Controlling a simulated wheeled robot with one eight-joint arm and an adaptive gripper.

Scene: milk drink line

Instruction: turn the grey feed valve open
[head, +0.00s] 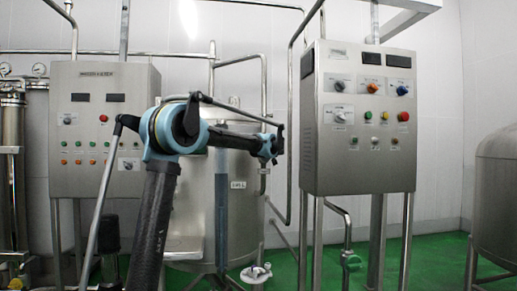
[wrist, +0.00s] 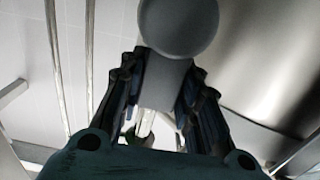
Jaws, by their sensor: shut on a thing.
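The grey feed valve (wrist: 165,82) shows in the wrist view as a flat grey lever with a round grey disc at its far end. My gripper (wrist: 160,90) has its two dark fingers closed on either side of the lever. In the head view my gripper (head: 269,147) is at the end of my blue and black arm, in front of the steel tank, next to a vertical pipe. There the valve cannot be made out; my gripper seems to cover it. How far the valve is turned cannot be told.
A steel tank (head: 202,195) stands behind my arm. A control cabinet (head: 350,165) with knobs and buttons stands right of my gripper, another (head: 75,150) at left. Thin vertical pipes (head: 290,130) run nearby.

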